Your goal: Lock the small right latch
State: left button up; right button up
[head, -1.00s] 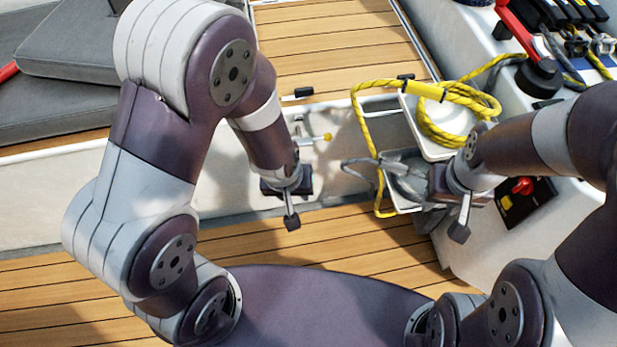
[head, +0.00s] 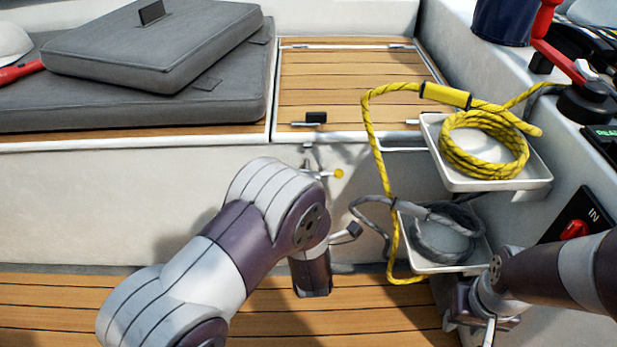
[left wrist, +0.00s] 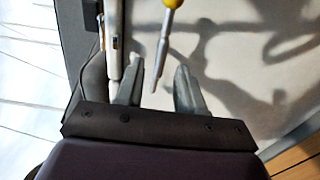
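On the front edge of a wooden hatch (head: 350,85), a small black-tipped latch (head: 316,118) sits at the left. A yellow-knobbed rod (head: 339,174) sticks out of the white locker front below. My left gripper (left wrist: 160,72) is open in the left wrist view; a rod with a yellow end (left wrist: 172,5) shows between its fingers, and I cannot tell that they touch. Its fingers are hidden in the head view. My right gripper (head: 472,308) is low at the right, its fingers not clearly visible.
A white upper tray (head: 535,178) holds coiled yellow rope (head: 485,150). A lower tray (head: 450,268) holds grey rope (head: 445,235). Grey cushions (head: 150,60) lie at the left. A red-handled lever (head: 550,45) and a switch panel (head: 575,225) are at the right.

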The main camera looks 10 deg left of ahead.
aim_at(308, 168)
pick_arm(q)
jog(key=b+x, duration=0.1)
jog(key=x, duration=0.2)
jog(key=b+x, duration=0.1)
jog(key=x, duration=0.2)
jog(key=shift+w+f+b, duration=0.25)
jog(key=shift+w+b, duration=0.05)
jog(key=shift+w, duration=0.05)
jog(key=shift+w+a+r, duration=0.15)
jog(key=shift+w, duration=0.15)
grip_shut()
